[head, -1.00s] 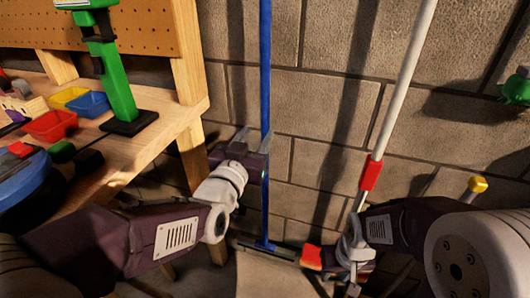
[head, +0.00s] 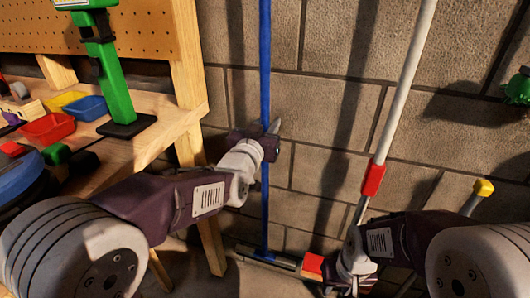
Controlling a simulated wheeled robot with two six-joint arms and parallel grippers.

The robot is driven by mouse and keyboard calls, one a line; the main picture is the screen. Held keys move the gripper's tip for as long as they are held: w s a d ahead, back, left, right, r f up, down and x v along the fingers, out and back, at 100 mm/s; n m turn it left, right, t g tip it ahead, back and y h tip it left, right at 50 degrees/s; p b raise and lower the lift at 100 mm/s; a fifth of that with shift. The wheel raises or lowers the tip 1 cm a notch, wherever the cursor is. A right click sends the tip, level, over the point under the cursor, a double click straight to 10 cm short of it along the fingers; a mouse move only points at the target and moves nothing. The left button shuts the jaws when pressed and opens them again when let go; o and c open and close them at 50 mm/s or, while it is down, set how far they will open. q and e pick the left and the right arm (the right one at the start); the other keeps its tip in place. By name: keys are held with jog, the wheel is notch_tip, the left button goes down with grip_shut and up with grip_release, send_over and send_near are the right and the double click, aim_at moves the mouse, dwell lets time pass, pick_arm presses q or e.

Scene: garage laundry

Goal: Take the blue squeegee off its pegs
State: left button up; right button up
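The blue squeegee (head: 265,60) stands upright against the block wall, its long blue handle running out of the top of the head view. Its wide flat head (head: 265,257) is low down near the floor. My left gripper (head: 271,129) is at the handle about halfway down the view, with a fingertip showing just right of the handle. Its other finger and its grip are hidden by the wrist, so contact is unclear. My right gripper (head: 338,283) is low, right of the squeegee head, near a red block (head: 313,266). Its fingers are mostly hidden. No pegs can be made out.
A wooden workbench (head: 150,145) with a pegboard, coloured bins (head: 47,128) and a green tool (head: 115,80) stands at left. A white pole with a red collar (head: 373,178) leans right of the squeegee. A yellow-tipped handle (head: 483,187) is further right.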

pick_arm(q)
grip_shut()
dwell(1.2)
